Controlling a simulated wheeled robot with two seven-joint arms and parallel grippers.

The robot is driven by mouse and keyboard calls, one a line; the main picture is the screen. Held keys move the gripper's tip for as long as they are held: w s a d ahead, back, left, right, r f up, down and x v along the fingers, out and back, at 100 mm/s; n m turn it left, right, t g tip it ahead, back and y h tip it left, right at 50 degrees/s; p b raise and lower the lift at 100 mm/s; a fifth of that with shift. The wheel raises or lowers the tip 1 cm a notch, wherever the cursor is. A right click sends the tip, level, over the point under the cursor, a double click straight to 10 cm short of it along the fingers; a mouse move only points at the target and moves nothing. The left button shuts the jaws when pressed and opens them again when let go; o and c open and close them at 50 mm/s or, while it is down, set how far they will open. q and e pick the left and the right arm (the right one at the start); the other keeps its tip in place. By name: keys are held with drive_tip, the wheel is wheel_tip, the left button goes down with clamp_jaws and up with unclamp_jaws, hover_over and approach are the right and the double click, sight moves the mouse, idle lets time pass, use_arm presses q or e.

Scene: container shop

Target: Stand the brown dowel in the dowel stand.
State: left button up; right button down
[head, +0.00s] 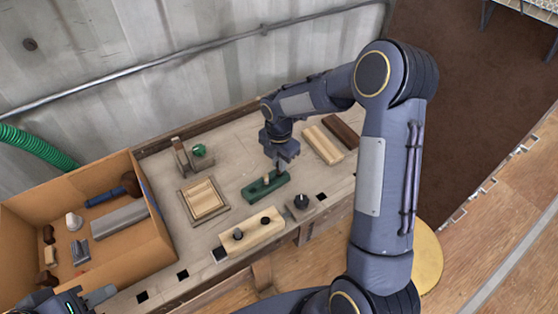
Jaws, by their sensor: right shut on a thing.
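The dowel stand appears to be the green block (266,188) near the middle of the bench, with dark round holes or pegs in its top. My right gripper (282,165) reaches down from above over the block's right end. It is shut on a small dark upright piece, which appears to be the brown dowel (279,173); the jaws hide most of it. Whether its lower end is inside a hole or just above the block, I cannot tell. My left gripper (100,296) is at the lower left, partly cut off, apart from the stand.
A cardboard box (155,250) with assorted tools stands at left. A wooden block (252,236) with dark knobs lies in front of the stand, a small dark-knobbed item (301,202) to its right. A framed wooden tray (203,199), a clamp-like fixture (182,157) and planks (322,146) lie around.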

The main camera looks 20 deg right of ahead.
drive_tip(key=shift+f+b, duration=0.6)
drive_tip(key=shift+f, duration=0.3)
idle(0.9)
drive_tip(key=c, duration=1.3)
unclamp_jaws()
drive_tip(key=shift+c, duration=0.2)
drive_tip(key=shift+r, duration=0.15)
drive_tip(key=shift+r+p, duration=2.65)
drive_tip(key=shift+r, duration=0.7)
